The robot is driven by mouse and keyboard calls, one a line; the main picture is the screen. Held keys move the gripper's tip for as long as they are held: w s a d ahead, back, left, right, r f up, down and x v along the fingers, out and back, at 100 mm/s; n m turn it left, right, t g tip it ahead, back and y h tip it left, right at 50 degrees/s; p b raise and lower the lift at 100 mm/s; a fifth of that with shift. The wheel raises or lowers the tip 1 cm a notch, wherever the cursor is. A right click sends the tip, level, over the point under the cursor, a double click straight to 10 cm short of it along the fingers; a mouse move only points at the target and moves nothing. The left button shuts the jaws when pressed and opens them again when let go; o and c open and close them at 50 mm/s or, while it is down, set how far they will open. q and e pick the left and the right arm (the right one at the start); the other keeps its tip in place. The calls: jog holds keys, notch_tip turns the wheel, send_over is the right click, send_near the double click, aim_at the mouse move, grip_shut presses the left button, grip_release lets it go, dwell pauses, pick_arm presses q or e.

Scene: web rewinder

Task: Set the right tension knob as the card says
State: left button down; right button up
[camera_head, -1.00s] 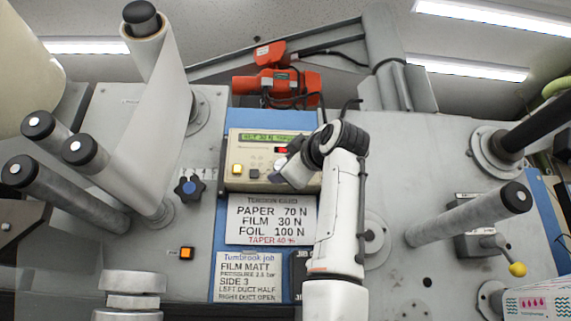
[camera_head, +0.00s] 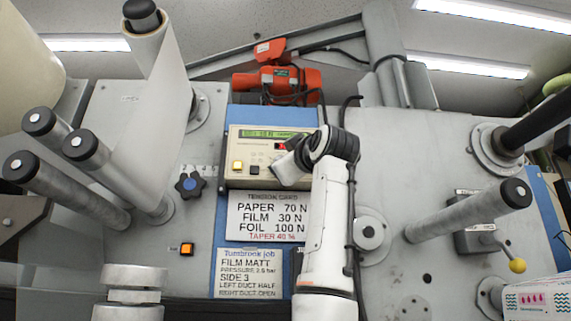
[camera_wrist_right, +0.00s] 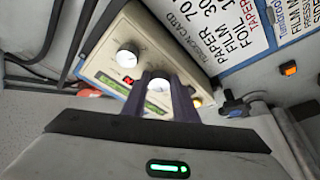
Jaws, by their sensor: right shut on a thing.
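The cream tension controller (camera_head: 240,140) has a lit green display (camera_head: 268,134); its small text is not surely legible. My right gripper (camera_head: 283,168) is at its front and hides the knobs in the head view. In the wrist view the gripper (camera_wrist_right: 165,82) is shut on a white knob (camera_wrist_right: 160,84), the one nearer the yellow button. The other white knob (camera_wrist_right: 127,57) stands free beside it. The tension card (camera_head: 266,216) reads PAPER 70 N, FILM 30 N, FOIL 100 N, TAPER 40 %. The job card (camera_head: 249,273) reads FILM MATT, SIDE 3. My left gripper is out of view.
A yellow button (camera_head: 237,167) is on the controller. A dark blue star knob (camera_head: 189,186) and an orange button (camera_head: 187,249) are to the left. Rollers (camera_head: 85,205) stick out at left and one (camera_head: 470,213) at right. A yellow-tipped lever (camera_head: 517,266) is at lower right.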

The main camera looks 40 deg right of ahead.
jog(key=m+g+h, duration=0.2)
jog(key=m+g, duration=0.1)
jog(key=m, duration=0.5)
jog(key=a+m+g+h, duration=0.1)
jog(key=m+g+h, duration=0.1)
jog(key=m, duration=0.7)
jog(key=w+m+g+h, duration=0.1)
jog(key=m+g+h, duration=0.2)
jog(key=m, duration=0.6)
jog(key=shift+w+a+r+g+h, duration=0.15)
jog(key=shift+a+g+h, duration=0.15)
jog(key=shift+h, duration=0.2)
jog(key=shift+m, duration=0.5)
jog(key=o, duration=1.1)
jog(key=shift+c, duration=0.2)
jog(key=b+v, duration=0.3)
jog(key=v, duration=0.7)
jog(key=shift+a, duration=0.15)
